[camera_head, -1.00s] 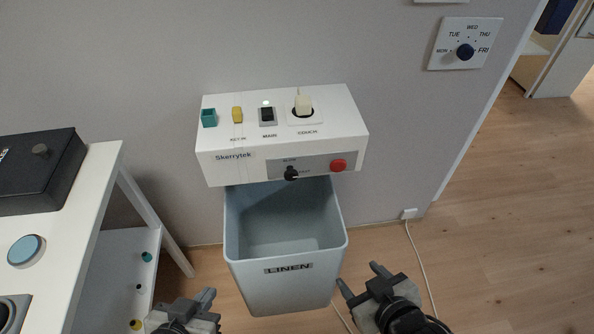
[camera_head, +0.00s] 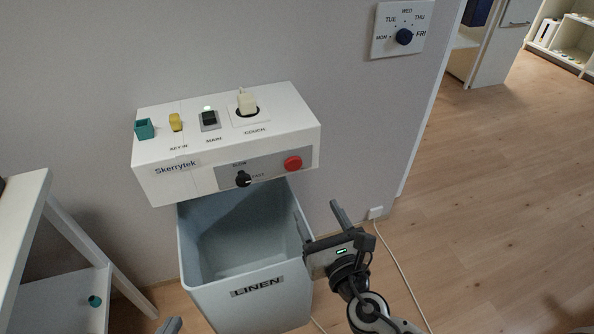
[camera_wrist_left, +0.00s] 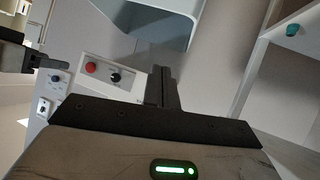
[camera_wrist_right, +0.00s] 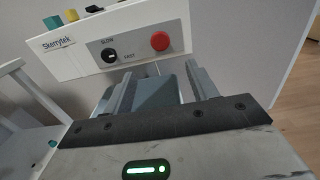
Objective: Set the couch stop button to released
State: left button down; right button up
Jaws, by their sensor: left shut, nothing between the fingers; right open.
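The red stop button (camera_head: 292,163) is on the grey front panel of the white Skerrytek box (camera_head: 165,185). It also shows in the left wrist view (camera_wrist_left: 91,68) and the right wrist view (camera_wrist_right: 160,41). I cannot tell from its look whether it is pressed in. My right gripper (camera_head: 318,214) is open and empty, below and slightly right of the button, apart from it. In the right wrist view its fingers (camera_wrist_right: 160,85) point up towards the panel, below the button. My left gripper (camera_head: 172,325) barely shows at the bottom edge; its fingers (camera_wrist_left: 163,85) are shut and empty.
A black SLOW/FAST knob (camera_head: 243,179) sits left of the button. On top are a teal holder (camera_head: 145,129), a yellow key (camera_head: 176,122), a MAIN switch (camera_head: 209,119) and a COUCH plug (camera_head: 247,102). A linen bin (camera_head: 255,300) stands below. A white table (camera_head: 25,215) is at left.

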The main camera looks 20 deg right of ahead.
aim_at(294, 166)
jog(key=w, duration=1.1)
jog(key=shift+w+a, duration=0.2)
jog(key=shift+w, duration=0.85)
pick_arm(q)
jog(key=shift+w+a, duration=0.1)
